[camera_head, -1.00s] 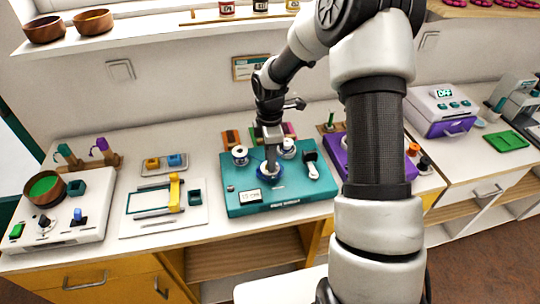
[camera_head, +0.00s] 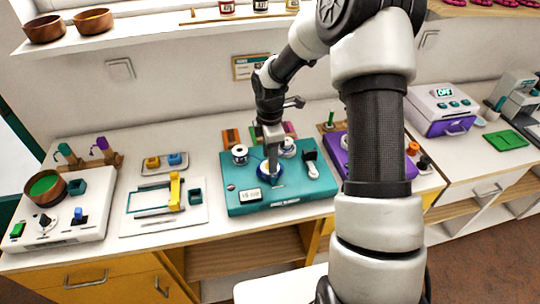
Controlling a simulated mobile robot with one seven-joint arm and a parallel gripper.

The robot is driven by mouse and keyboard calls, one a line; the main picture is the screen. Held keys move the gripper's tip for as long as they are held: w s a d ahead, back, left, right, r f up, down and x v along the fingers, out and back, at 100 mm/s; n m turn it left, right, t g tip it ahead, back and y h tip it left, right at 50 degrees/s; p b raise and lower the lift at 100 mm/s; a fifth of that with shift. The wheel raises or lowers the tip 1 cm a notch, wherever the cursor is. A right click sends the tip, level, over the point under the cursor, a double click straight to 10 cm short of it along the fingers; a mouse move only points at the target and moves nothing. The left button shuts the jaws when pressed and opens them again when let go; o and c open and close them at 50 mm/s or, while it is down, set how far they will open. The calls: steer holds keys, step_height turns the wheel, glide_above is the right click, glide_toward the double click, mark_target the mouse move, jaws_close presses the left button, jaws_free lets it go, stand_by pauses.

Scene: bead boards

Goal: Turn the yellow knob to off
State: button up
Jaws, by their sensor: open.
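My gripper (camera_head: 274,178) points down over the round blue-rimmed part (camera_head: 262,171) in the middle of the teal board (camera_head: 238,186). Its fingers are thin and small in this view; I cannot tell if they touch anything. I cannot make out a clearly yellow knob. An orange knob (camera_head: 412,148) shows on the purple board (camera_head: 343,152) at the right, partly behind my arm.
Left of the teal board lies a white board with a yellow upright handle (camera_head: 174,190). Further left is a white board (camera_head: 75,230) with a bowl and knobs. A purple box (camera_head: 441,110) with an OFF display stands at the right. My arm hides part of the counter.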

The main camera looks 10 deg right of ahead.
steer(key=shift+r, duration=0.1)
step_height(320, 180, up, 17)
steer(key=p, duration=0.1)
stand_by(0.3)
steer(key=shift+r, duration=0.15)
